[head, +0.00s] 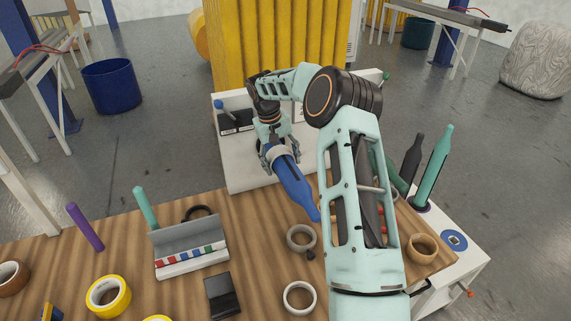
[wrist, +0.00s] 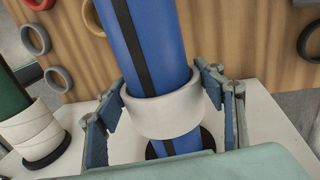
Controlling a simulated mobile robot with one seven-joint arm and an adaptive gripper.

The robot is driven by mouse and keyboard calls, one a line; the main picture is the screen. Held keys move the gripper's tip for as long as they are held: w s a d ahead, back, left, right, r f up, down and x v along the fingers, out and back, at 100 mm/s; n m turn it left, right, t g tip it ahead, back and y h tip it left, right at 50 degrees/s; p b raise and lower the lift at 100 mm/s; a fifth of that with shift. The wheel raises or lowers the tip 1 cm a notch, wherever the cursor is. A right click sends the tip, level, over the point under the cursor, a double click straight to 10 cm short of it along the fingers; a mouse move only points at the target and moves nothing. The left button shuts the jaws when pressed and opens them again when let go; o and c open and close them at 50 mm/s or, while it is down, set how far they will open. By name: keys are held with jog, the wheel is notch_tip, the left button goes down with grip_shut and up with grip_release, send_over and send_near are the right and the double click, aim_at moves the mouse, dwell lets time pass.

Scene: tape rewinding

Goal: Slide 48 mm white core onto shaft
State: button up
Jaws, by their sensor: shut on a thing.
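A white core (wrist: 165,112) is around a blue shaft (wrist: 148,50) with a black stripe, close to the shaft's black flange (wrist: 180,143) at the white panel. The fingers of my gripper (wrist: 165,105) are on both sides of the core and shut on it. In the head view, my gripper (head: 278,152) is at the panel end of the blue shaft (head: 296,188), with the white core (head: 281,152) between its fingers. The shaft's tapered free end points toward the lower right.
A green shaft (wrist: 10,93) beside it carries white cores (wrist: 28,125) at its base. My forearm hides part of the table (head: 255,265). Loose rings lie there, including a white one (head: 300,298) and a grey one (head: 301,237). Upright teal (head: 434,168) and dark bottle-shaped pieces stand at right.

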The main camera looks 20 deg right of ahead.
aim_at(276, 148)
jog(key=w+p, duration=0.2)
jog(key=w, duration=0.1)
jog(key=shift+w+r, duration=0.15)
jog(key=shift+w, duration=0.1)
jog(key=shift+w+a+p, duration=0.1)
jog(key=shift+w+p, duration=0.5)
jog(key=shift+w, duration=0.1)
jog(key=shift+w+f, duration=0.2)
jog(key=shift+w, duration=0.4)
jog(key=o, duration=1.2)
jog(key=shift+f, duration=0.1)
